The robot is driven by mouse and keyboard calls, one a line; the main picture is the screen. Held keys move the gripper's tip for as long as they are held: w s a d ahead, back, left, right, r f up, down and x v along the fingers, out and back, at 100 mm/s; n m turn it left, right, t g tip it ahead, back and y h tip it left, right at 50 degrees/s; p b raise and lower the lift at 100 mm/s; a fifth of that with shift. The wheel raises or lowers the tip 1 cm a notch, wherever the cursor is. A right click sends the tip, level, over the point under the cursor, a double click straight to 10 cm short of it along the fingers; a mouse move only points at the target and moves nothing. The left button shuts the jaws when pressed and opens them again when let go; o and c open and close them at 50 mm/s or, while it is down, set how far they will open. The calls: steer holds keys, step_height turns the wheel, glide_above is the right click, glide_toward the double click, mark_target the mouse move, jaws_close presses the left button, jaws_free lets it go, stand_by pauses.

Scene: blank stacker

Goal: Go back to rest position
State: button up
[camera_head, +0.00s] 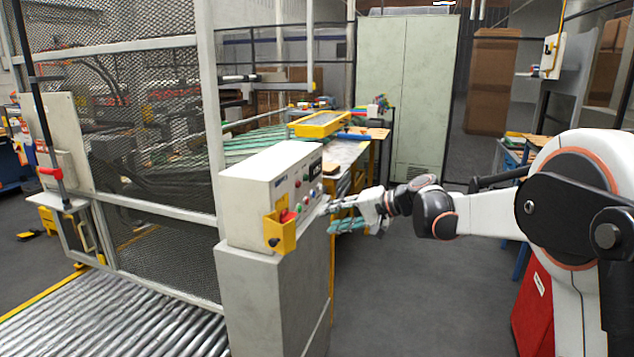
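My gripper (338,204) is at the end of my arm, which reaches in from the right of the view. It is close to the button face of a white control box (262,184) on a grey pedestal (270,295). Its fingertips point left toward the small coloured buttons (305,182). I cannot tell whether they touch the panel. The fingers are too small here to tell whether they are open or shut. I see no object in them.
A yellow holder with a red knob (280,232) juts from the control box. A mesh fence (150,125) and roller conveyor (120,318) are at left. A workbench (350,155) and pale cabinet (406,95) stand behind. Grey floor (420,285) is open below my arm.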

steer(key=s+d+r+n+h, duration=0.1)
steer(key=s+d+h, duration=0.2)
steer(key=s, duration=0.8)
steer(key=s+d+h, duration=0.3)
steer(key=s, duration=0.8)
steer(key=s+d+f+n+h, duration=0.1)
steer(key=s+d+f+h, duration=0.1)
steer(key=s, duration=0.7)
steer(key=s+d+f+n+t+h, duration=0.1)
steer(key=s+d+f+h, duration=0.2)
steer(key=s, duration=0.7)
steer(key=d+f, duration=0.2)
steer(key=d, duration=0.2)
steer(key=shift+s+f, duration=0.2)
steer(key=shift+f, duration=0.1)
steer(key=shift+c, duration=0.6)
